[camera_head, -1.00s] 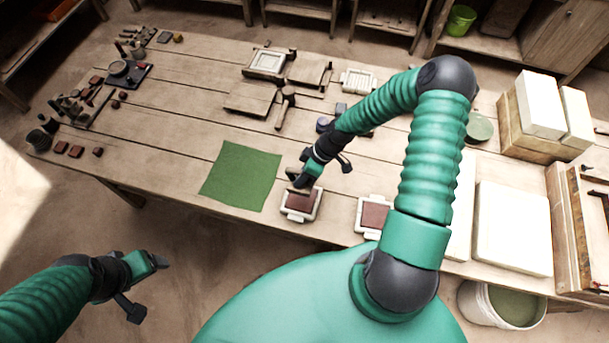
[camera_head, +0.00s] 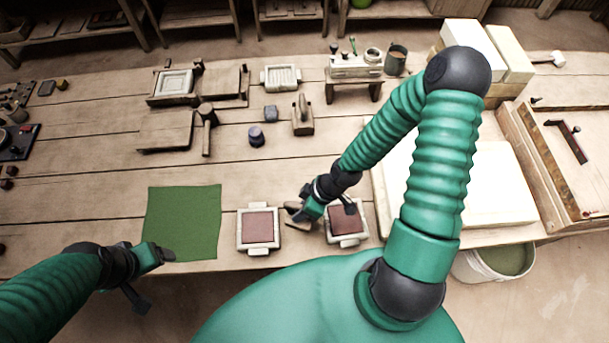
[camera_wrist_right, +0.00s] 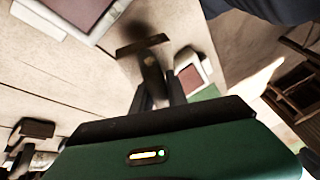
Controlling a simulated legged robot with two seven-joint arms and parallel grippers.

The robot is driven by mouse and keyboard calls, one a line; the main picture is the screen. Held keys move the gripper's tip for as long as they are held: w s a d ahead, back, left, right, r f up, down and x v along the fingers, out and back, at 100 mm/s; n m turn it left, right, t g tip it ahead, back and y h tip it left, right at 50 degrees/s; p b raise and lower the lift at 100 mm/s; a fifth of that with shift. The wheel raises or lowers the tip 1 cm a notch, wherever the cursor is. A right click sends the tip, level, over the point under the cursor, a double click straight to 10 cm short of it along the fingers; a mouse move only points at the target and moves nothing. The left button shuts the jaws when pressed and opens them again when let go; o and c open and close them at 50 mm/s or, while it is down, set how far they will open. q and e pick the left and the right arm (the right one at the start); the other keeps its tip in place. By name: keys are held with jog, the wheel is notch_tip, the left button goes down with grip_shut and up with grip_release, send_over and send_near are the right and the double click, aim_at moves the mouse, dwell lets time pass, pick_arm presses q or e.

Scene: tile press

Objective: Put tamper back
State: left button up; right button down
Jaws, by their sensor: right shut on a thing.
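My right gripper (camera_head: 304,209) is shut on the tamper (camera_head: 295,213). In the right wrist view the tamper (camera_wrist_right: 144,47) shows as a dark T shape with its stem between the fingers. The gripper is between two pale moulds, the left mould (camera_head: 241,233) and the right mould (camera_head: 344,240), each with a reddish-brown slab inside. In the head view the tamper appears over the gap between them; its height above the table is hard to judge. My left gripper (camera_head: 160,256) is by the green mat's front edge; its jaw opening is unclear.
A green mat (camera_head: 182,215) lies left of the moulds. A wooden block with a handle (camera_head: 303,122), a dark cup (camera_head: 256,137), a mallet (camera_head: 207,130) and a small rack (camera_head: 352,72) stand farther back. White slabs (camera_head: 490,180) lie right. Bare table separates moulds and back items.

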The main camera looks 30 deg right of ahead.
jog(key=w+d+f+p, duration=0.1)
jog(key=w+d, duration=0.1)
jog(key=w, duration=0.3)
jog(key=w+d+f+p, duration=0.1)
jog(key=w+d, duration=0.1)
jog(key=w, duration=0.2)
jog(key=w+d+f, duration=0.2)
jog(key=w, duration=0.3)
jog(key=shift+w+f+p, duration=0.1)
jog(key=shift+w+p, duration=0.2)
jog(key=shift+p, duration=0.1)
jog(key=shift+d+f, duration=0.15)
jog(key=shift+f, duration=0.2)
jog(key=shift+w+d+f, duration=0.1)
jog(key=shift+d+f, duration=0.05)
jog(key=shift+d, duration=0.1)
jog(key=c, duration=1.6)
grip_release()
jog(key=shift+o, duration=1.3)
jog(key=shift+a, duration=0.15)
